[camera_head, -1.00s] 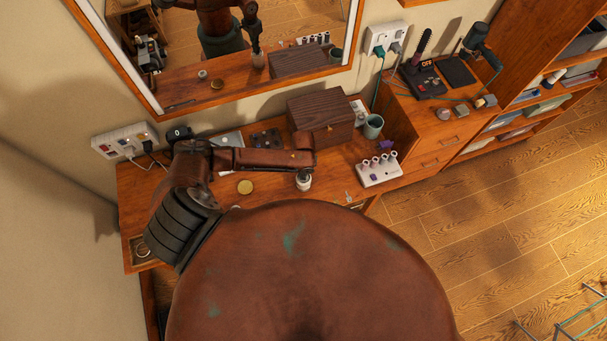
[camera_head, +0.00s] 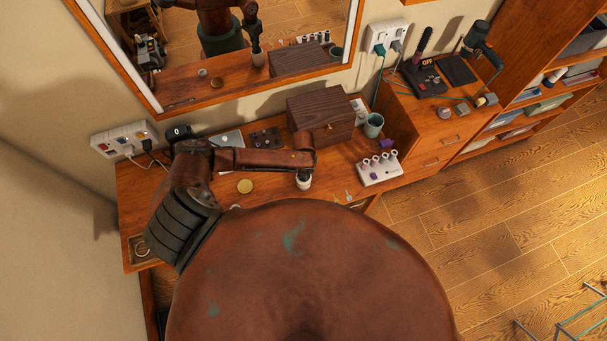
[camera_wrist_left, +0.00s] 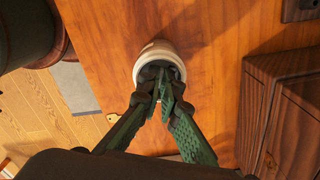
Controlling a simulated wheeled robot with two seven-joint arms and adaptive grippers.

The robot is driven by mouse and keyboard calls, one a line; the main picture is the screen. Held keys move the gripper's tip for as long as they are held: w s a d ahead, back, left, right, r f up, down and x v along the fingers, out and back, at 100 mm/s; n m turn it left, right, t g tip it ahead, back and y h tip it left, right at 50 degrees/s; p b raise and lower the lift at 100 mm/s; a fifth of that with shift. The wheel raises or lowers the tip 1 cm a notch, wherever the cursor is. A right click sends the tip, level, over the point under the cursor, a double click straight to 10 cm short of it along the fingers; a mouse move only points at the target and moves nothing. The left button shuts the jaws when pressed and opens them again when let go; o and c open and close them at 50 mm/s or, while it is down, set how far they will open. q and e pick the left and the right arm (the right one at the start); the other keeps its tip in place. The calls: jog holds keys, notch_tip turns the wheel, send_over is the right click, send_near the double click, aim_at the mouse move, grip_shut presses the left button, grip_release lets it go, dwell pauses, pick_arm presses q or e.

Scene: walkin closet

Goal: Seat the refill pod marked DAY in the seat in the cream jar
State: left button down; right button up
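The cream jar (camera_head: 304,184) is a small white pot near the front edge of the wooden dressing table. In the left wrist view its pale round rim (camera_wrist_left: 141,64) surrounds my fingertips. My left gripper (camera_wrist_left: 165,83) points down into the jar mouth, its green fingers close together at the tips. In the head view my left gripper (camera_head: 304,173) is directly above the jar. The dark jar interior and the fingers hide the seat and whatever is between the tips. I cannot make out a pod or the DAY mark. My right gripper is not in view.
A white rack (camera_head: 380,172) with several small upright pieces stands right of the jar. A dark wooden box (camera_head: 321,115) stands behind, beside a teal cup (camera_head: 373,126). A round gold disc (camera_head: 245,186) lies left of the jar. The mirror (camera_head: 215,85) is behind the table.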

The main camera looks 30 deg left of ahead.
pick_arm(q)
jog(key=shift+f, duration=0.1)
jog(key=c, duration=2.1)
grip_release()
notch_tip(320, 180, up, 12)
jog(key=shift+r, duration=0.1)
